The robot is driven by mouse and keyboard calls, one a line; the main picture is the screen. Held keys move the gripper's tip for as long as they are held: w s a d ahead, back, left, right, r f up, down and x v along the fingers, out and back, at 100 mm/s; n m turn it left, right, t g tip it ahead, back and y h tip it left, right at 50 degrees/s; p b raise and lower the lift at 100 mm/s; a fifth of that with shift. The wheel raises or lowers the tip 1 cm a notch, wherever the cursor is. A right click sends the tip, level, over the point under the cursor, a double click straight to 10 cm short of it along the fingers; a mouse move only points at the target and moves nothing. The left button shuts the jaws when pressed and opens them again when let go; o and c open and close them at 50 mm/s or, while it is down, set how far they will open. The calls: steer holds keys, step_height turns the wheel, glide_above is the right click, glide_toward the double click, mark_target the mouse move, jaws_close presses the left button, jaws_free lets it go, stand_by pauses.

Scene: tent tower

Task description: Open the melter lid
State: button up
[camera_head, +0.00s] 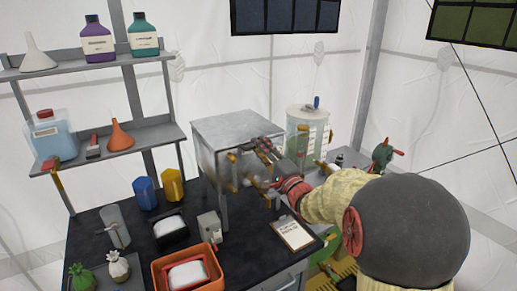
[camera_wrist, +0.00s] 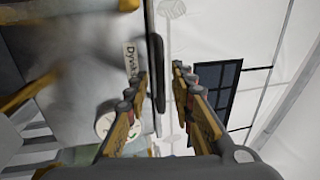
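The melter looks to be the grey metal box (camera_head: 222,130) on legs at the middle of the dark bench in the head view. Its flat top looks level and closed. My gripper (camera_wrist: 160,76) is at its right front side, partly hidden by my arm in the head view. In the wrist view, its two fingers are apart. A dark, narrow bar (camera_wrist: 157,60), perhaps the lid's handle or edge, shows between the fingertips, nearer the left finger. I cannot tell whether they touch it. A pale label (camera_wrist: 130,60) lies beside the left finger.
A clear cylindrical tank (camera_head: 308,135) stands right behind the box. A clipboard (camera_head: 293,233), an orange tray (camera_head: 160,270), a blue cup (camera_head: 145,193) and a yellow cup (camera_head: 173,188) are on the bench. Shelves with bottles and funnels stand at left.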

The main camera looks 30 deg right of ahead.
steer(key=shift+w+r, duration=0.1)
steer(key=shift+w, duration=0.5)
steer(key=c, duration=0.3)
jaws_close()
